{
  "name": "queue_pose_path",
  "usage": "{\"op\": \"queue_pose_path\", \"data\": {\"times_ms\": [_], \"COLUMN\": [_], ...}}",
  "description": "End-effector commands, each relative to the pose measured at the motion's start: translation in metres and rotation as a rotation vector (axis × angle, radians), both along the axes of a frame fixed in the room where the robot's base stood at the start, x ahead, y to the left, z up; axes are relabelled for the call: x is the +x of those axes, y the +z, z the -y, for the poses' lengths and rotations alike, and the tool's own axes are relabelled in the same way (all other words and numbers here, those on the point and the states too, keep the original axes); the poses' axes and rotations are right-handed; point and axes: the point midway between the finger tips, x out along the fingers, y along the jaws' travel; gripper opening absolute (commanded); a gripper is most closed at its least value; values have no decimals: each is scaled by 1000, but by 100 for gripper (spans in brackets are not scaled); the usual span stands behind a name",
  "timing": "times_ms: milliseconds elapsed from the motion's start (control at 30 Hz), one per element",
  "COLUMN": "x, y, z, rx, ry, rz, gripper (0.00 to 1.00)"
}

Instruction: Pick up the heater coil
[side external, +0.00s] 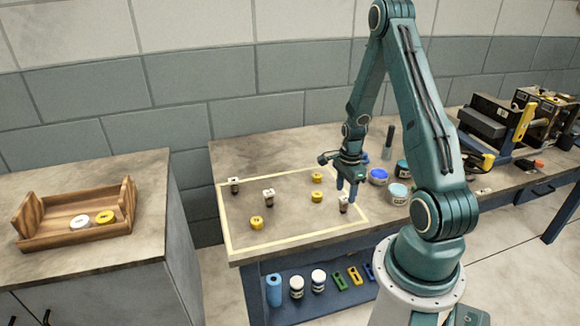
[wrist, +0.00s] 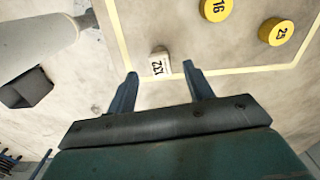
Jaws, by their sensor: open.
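Several small upright pieces with white numbered tops and dark lower bodies stand in the taped area: one (side external: 343,204) under my gripper, one (side external: 268,197) in the middle, one (side external: 234,185) at the back left. I cannot tell for certain which thing is the heater coil. In the wrist view the nearest piece (wrist: 159,63) is marked 132 and sits just inside the tape, beyond and between the fingertips in the picture. My gripper (side external: 346,191) points down just above it. In the wrist view its fingers (wrist: 160,73) are apart, with nothing held.
Yellow numbered discs (side external: 256,223) lie in the taped area; two (wrist: 278,32) show in the wrist view. Jars (side external: 378,176) and a dark bottle stand right of the tape. A wooden tray (side external: 75,235) with two discs is on the left cabinet. Machines (side external: 492,128) fill the right.

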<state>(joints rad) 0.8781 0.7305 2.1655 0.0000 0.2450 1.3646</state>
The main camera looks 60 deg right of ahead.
Motion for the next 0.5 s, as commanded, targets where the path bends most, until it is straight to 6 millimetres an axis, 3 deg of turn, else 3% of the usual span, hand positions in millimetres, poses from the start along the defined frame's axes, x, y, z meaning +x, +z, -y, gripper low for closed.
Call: {"op": "queue_pose_path", "data": {"times_ms": [500], "x": [0], "y": [-44], "z": [1], "rx": [1], "ry": [0], "rz": [-1], "gripper": [52]}}
